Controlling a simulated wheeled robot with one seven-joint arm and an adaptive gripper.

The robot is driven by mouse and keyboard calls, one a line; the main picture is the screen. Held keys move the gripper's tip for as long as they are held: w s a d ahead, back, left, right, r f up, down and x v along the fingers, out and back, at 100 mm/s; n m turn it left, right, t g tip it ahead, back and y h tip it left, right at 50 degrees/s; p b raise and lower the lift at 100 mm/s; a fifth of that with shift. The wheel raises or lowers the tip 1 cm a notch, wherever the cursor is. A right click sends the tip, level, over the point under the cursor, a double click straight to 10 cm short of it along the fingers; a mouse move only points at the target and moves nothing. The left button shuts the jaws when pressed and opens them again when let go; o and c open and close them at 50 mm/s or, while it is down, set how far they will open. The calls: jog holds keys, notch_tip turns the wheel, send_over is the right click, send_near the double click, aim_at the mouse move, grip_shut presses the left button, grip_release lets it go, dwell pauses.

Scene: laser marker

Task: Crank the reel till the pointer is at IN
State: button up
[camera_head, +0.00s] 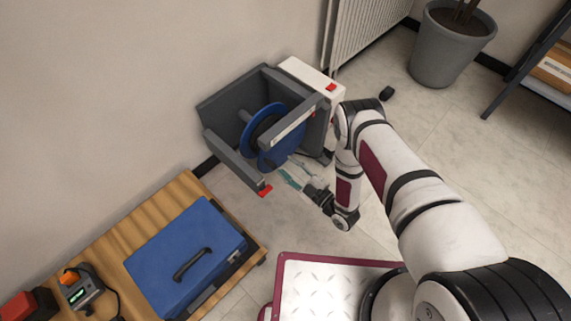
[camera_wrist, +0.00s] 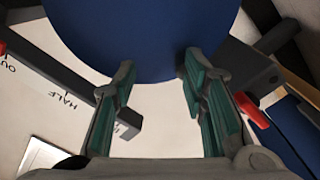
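The blue reel (camera_head: 275,128) sits in a dark grey frame (camera_head: 222,104) by the wall; its blue disc (camera_wrist: 145,35) fills the top of the wrist view. A pale scale (camera_wrist: 68,112) along a dark bar reads OUT and HALF; a finger partly covers its last marking. A small red part (camera_wrist: 2,47), perhaps the pointer, shows near OUT at the left edge. My gripper (camera_head: 287,172), with green finger pads, is at the reel's near side. In the wrist view my gripper (camera_wrist: 158,78) is open, with no object clearly between its fingers. I cannot make out the crank handle.
A wooden bench (camera_head: 178,203) with a blue case (camera_head: 187,254) stands at lower left. A red-tipped frame bar (camera_head: 265,190) is close left of my gripper. A white box (camera_head: 302,74) adjoins the frame. Open floor (camera_head: 420,130) lies to the right.

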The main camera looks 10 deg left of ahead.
jog(key=p+v, duration=0.4)
jog(key=v, duration=0.6)
jog(key=shift+s, duration=0.35)
dwell(0.5)
jog(key=shift+r+p, duration=0.1)
jog(key=shift+p, duration=0.3)
